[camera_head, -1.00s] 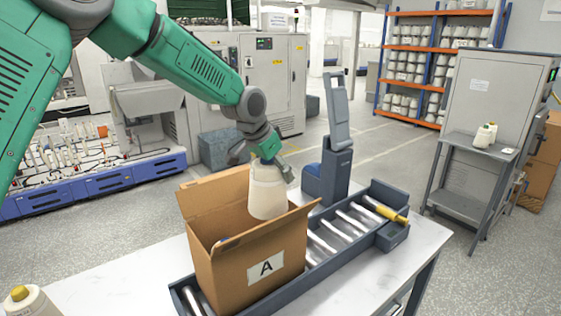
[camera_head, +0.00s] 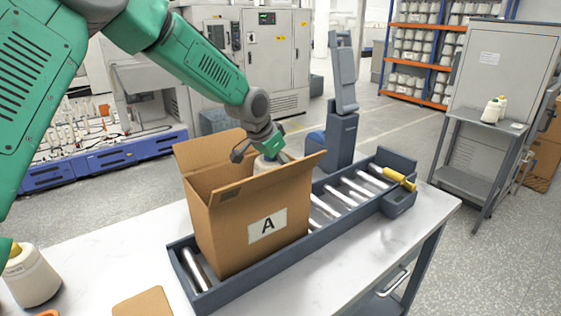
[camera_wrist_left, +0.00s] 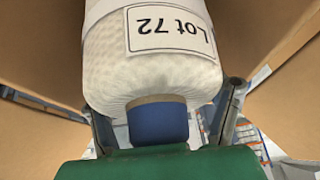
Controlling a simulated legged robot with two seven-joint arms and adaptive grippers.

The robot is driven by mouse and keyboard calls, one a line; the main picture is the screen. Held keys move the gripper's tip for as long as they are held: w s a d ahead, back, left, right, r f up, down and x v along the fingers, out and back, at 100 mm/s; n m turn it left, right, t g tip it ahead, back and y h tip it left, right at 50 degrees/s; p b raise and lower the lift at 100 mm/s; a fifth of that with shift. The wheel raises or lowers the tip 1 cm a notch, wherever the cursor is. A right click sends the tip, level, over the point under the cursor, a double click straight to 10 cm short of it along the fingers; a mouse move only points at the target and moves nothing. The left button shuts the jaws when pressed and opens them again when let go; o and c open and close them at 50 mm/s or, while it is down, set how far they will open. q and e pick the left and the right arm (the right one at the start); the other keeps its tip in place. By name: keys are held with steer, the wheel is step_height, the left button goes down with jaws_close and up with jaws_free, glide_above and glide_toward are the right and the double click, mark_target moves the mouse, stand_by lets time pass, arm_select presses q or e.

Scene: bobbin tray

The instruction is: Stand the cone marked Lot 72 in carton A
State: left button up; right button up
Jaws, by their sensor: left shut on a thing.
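The white cone marked Lot 72 (camera_wrist_left: 160,45) has a blue tip. My left gripper (camera_head: 266,146) is shut on that tip, and its fingers show on both sides of it in the left wrist view (camera_wrist_left: 165,122). The open brown carton A (camera_head: 238,235) stands on the roller conveyor. The gripper is at the carton's mouth, with the cone hanging tip up inside it. In the head view only a bit of the cone (camera_head: 263,165) shows above the front wall; its base is hidden, so I cannot tell whether it touches the floor. My right gripper is not in view.
Another cone with a yellow tip (camera_head: 32,278) stands on the table at the left. A brown piece (camera_head: 143,303) lies at the front edge. A grey upright device (camera_head: 342,110) stands behind the conveyor (camera_head: 230,290). The table's right part (camera_head: 415,225) is clear.

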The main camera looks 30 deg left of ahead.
mark_target(264, 162)
arm_select(q)
steer(key=shift+f+b, duration=1.45)
steer(key=shift+f, duration=2.35)
steer(key=o, duration=1.9)
steer(key=shift+r, duration=0.1)
steer(key=v, duration=1)
steer(key=shift+r, duration=0.1)
steer(key=shift+v, duration=0.75)
steer(key=shift+s, duration=0.1)
